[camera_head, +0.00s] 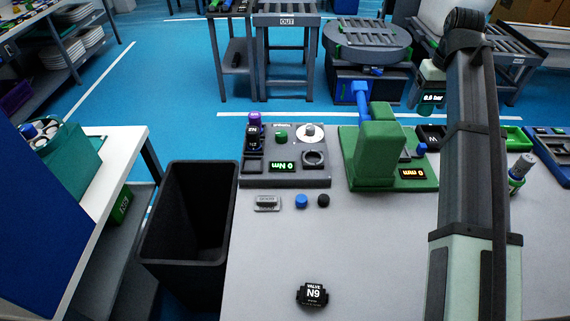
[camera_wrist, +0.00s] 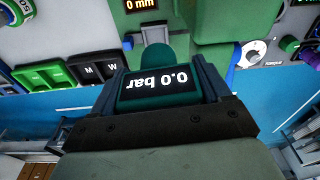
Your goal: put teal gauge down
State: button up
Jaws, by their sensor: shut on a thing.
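The teal gauge (camera_wrist: 157,87) has a dark display reading 0.0 bar, upside down in the wrist view. My gripper (camera_wrist: 160,84) is shut on it, with one dark finger on each side of its body. In the head view the gauge (camera_head: 431,98) hangs from my gripper (camera_head: 432,80), beyond the green press station and to its right. It appears to be held above the work surface, apart from anything below. The arm hides part of the table's right side.
The green station (camera_head: 378,150) with a mm display stands beside the grey Nm station (camera_head: 285,178). A black valve (camera_head: 312,295) lies in front. The grey table (camera_head: 370,260) has clear room centrally.

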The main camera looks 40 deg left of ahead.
jog(key=s+a, duration=3.3)
jog(key=a, duration=0.1)
jog(key=shift+m, duration=0.3)
jog(key=shift+d+f, duration=0.15)
jog(key=shift+f, duration=10.35)
jog(key=shift+f, duration=0.15)
jog(key=o, duration=1.1)
jog(key=r, duration=0.4)
jog(key=s+d+r, duration=0.1)
jog(key=r, duration=0.7)
jog(key=shift+s+d+r, duration=0.1)
jog(key=shift+s+d, duration=0.05)
